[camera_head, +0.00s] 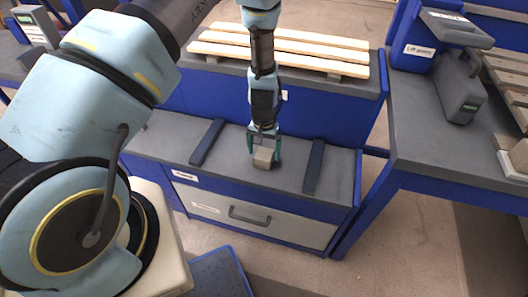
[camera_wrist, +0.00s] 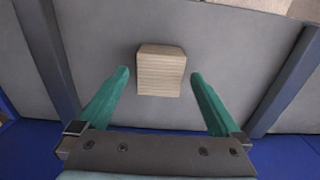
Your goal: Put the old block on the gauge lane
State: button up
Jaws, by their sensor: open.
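A small tan-grey block (camera_head: 264,158) rests on the grey bench top between two dark blue rails. It also shows in the wrist view (camera_wrist: 161,70) with a ribbed front face. My gripper (camera_head: 264,146) is directly above and around the block in the head view, pointing down. In the wrist view, its two green fingers (camera_wrist: 160,76) are open, one on each side of the block, with a gap on both sides. The fingers do not touch the block. I cannot tell which surface is the gauge lane; the labels on the bench front are too small to read.
The left rail (camera_head: 207,142) and right rail (camera_head: 314,166) flank the block. A wooden slat pallet (camera_head: 280,47) lies on the raised shelf behind. A drawer (camera_head: 250,214) is below. A bench (camera_head: 425,140) with a grey case (camera_head: 459,88) stands at the right.

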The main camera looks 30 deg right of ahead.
notch_tip(320, 180, up, 11)
jog(key=b, duration=0.1)
jog(key=shift+r+b, duration=0.2)
jog(key=shift+b, duration=0.15)
jog(key=w+a+r+n, duration=0.25)
jog(key=a+r, duration=0.35)
jog(key=a, duration=0.3)
jog(key=w+a+r+n, duration=0.2)
jog(key=w+a+r, duration=0.1)
jog(key=a+r, duration=0.5)
jog(key=s+a+r+n+t, duration=0.1)
jog(key=s+a+r, duration=0.15)
jog(key=a, duration=0.55)
jog(key=s+a+r+n+t, duration=0.1)
jog(key=s+a+r+n, duration=0.15)
jog(key=a, duration=0.55)
jog(key=n+g+b, duration=0.1)
jog(key=n+g, duration=0.1)
jog(key=n, duration=0.8)
send_over(263, 154)
notch_tip(263, 154, down, 27)
jog(key=shift+s+f, duration=0.1)
jog(key=shift+f, duration=0.1)
jog(key=shift+d+f, duration=0.2)
jog(key=shift+f, duration=2.65)
jog(key=shift+c, duration=0.2)
